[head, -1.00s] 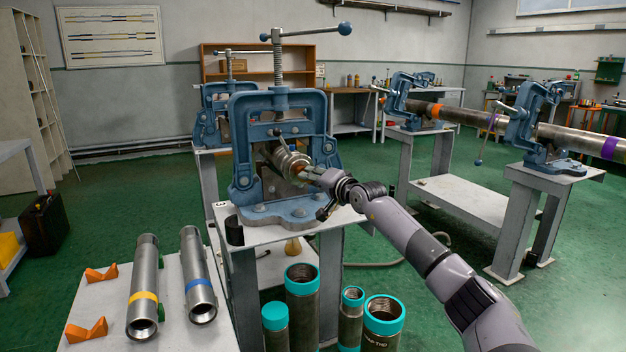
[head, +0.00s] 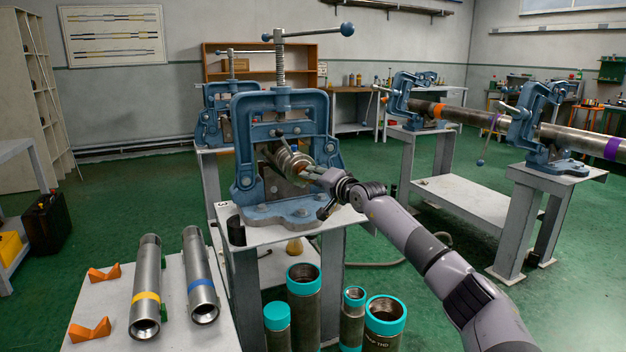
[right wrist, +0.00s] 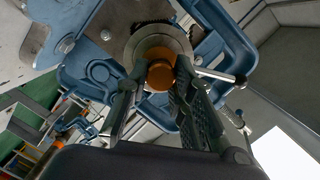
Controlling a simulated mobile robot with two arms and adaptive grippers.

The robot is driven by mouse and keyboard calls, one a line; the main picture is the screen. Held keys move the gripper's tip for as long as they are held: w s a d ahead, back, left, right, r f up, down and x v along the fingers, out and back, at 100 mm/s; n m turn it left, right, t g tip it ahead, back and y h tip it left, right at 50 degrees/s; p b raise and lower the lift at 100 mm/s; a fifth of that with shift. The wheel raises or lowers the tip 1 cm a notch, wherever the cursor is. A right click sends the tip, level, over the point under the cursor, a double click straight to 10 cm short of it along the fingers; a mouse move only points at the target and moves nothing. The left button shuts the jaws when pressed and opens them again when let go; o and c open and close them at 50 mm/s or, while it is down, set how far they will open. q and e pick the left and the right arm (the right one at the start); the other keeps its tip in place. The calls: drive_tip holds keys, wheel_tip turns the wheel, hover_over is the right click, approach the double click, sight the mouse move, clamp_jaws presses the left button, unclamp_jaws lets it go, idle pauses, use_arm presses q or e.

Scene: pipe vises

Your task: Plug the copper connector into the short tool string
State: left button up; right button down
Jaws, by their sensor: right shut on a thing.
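The short tool string (head: 287,160) is a metal pipe clamped in the blue pipe vise (head: 240,150), with its end facing my right arm. In the right wrist view its round steel end (right wrist: 146,38) shows straight ahead. The copper connector (right wrist: 161,74) is an orange-brown round piece in front of that end, between the fingers of my right gripper (right wrist: 160,88). In the head view my right gripper (head: 318,175) is shut on the connector at the pipe's end. How deep the connector sits in the pipe is hidden. My left gripper is not in view.
Two loose steel pipes, one with a yellow band (head: 146,297) and one with a blue band (head: 200,283), lie on the left table. Several teal-topped tubes (head: 304,300) stand below the vise. Other vises hold a long pipe (head: 470,118) at right.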

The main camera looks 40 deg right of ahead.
drive_tip(key=shift+w+d, duration=0.1)
drive_tip(key=shift+w, duration=0.3)
drive_tip(key=shift+w+d, duration=0.1)
drive_tip(key=shift+w, duration=0.4)
drive_tip(key=c, duration=1.8)
unclamp_jaws()
drive_tip(key=shift+r, duration=0.1)
drive_tip(key=shift+c, duration=0.2)
drive_tip(key=o, duration=0.5)
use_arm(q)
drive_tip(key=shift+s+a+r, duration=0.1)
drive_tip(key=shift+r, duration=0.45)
use_arm(e)
drive_tip(key=shift+w, duration=0.1)
drive_tip(key=shift+f, duration=0.2)
